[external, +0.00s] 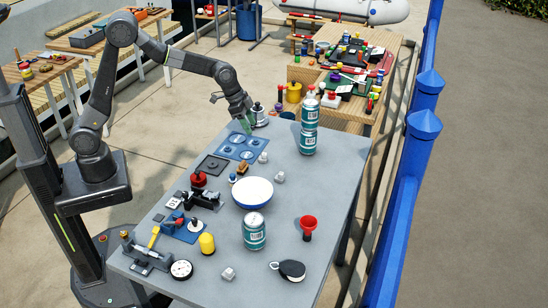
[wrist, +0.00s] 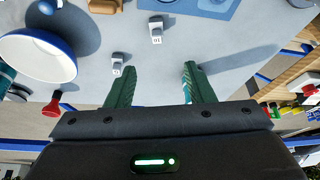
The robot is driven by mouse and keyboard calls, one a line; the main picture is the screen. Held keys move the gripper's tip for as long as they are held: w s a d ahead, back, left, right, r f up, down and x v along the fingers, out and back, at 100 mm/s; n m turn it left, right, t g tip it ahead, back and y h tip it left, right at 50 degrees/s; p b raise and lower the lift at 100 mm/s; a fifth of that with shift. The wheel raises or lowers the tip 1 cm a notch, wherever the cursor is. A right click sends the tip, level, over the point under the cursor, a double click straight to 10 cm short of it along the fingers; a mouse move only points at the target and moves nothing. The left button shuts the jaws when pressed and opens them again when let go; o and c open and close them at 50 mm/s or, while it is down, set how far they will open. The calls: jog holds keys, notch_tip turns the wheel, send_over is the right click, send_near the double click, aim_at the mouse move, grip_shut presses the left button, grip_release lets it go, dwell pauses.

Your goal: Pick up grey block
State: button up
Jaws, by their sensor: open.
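Small grey blocks lie on the grey table (external: 330,180). One grey block (external: 263,157) is beside the blue panel, another grey block (external: 279,177) is right of the bowl's far rim, and a third grey block (external: 228,273) is near the front edge. The wrist view shows two of them, one block (wrist: 157,29) near the top middle and one block (wrist: 117,64) just left of the left fingertip. My gripper (external: 245,125) is over the far end of the table. Its green fingers (wrist: 160,68) are apart with nothing between them.
A white bowl with a blue rim (external: 253,194) stands mid-table. Stacked teal cans (external: 308,128) stand at the far right. The right middle is clear.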

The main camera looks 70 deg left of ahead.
jog(key=p, duration=0.1)
send_over(262, 158)
jog(key=a, duration=0.2)
jog(key=f, duration=0.5)
jog(key=s+f, duration=0.1)
jog(key=f, duration=0.2)
jog(key=shift+f, duration=0.1)
jog(key=shift+s+p+x, duration=0.1)
jog(key=shift+p+x, duration=0.35)
jog(key=shift+x, duration=0.85)
jog(key=shift+s+p+x, duration=0.15)
jog(key=shift+p+x, duration=0.3)
jog(key=shift+x, duration=0.9)
grip_shut()
notch_tip(262, 158, up, 10)
jog(key=b, duration=0.1)
jog(key=shift+b, duration=0.35)
